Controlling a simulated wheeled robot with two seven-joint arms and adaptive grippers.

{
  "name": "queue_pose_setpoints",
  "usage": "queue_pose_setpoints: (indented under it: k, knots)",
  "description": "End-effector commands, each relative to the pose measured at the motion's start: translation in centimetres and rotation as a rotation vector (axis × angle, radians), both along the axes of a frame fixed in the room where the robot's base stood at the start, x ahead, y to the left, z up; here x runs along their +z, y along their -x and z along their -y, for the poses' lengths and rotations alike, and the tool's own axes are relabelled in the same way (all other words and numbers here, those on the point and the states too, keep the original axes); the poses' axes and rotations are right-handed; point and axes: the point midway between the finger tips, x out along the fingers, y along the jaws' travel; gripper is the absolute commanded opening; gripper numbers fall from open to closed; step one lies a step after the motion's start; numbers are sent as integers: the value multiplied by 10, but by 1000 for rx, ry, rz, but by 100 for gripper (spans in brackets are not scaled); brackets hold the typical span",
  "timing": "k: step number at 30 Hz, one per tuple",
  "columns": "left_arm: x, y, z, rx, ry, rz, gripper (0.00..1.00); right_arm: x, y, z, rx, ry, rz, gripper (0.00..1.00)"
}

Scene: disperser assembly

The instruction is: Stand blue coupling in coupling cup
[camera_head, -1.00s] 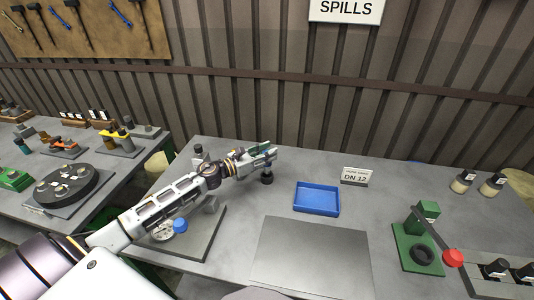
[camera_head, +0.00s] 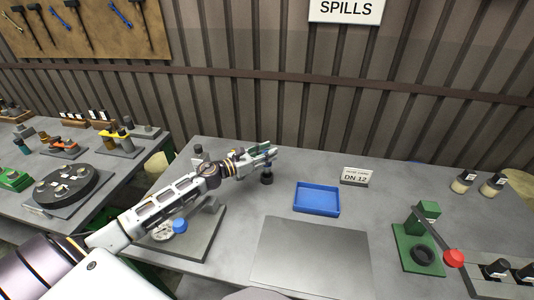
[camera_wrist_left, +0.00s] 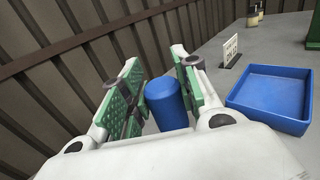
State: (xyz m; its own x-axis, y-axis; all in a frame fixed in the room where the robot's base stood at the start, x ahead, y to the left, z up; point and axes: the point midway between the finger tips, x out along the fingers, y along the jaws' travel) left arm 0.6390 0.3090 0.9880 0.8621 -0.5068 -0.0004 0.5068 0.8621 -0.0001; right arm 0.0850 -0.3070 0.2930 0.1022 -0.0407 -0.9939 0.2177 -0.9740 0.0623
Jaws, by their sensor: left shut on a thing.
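The blue coupling (camera_wrist_left: 167,104) stands between the green-padded fingers of my left gripper (camera_wrist_left: 155,98) in the left wrist view. My left gripper (camera_head: 268,152) is shut on it at the back of the table in the head view, where the coupling is mostly hidden by the fingers. A small black round holder (camera_head: 267,179), which looks like the coupling cup, stands on the table directly below the gripper. I cannot tell whether the coupling touches it or sits in it. My right gripper is not in view.
A blue tray (camera_head: 317,199) lies right of the gripper, with a DN 12 sign (camera_head: 354,177) behind it. A grey plate (camera_head: 310,258) lies in front. A green lever press (camera_head: 422,246) stands at the right. A fixture with a blue round part (camera_head: 180,225) is under my forearm.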

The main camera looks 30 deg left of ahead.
Motion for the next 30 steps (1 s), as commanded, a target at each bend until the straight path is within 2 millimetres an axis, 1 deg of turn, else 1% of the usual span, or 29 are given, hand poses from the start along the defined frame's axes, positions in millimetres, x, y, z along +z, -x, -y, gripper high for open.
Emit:
queue_pose_setpoints:
  k: [5,12,15,19,21,22,30]
  knots:
    - [1,0,0,0,0,2,0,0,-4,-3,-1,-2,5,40]
    - [1,0,0,0,0,2,0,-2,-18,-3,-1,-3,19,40]
    - [1,0,0,0,0,2,0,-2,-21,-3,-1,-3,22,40]
    - [2,0,0,0,0,2,0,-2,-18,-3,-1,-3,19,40]
    - [1,0,0,0,0,2,0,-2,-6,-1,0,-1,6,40]
    - [1,0,0,0,0,2,0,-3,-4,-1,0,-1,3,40]
    - [-2,0,0,0,0,2,0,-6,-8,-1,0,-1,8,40]
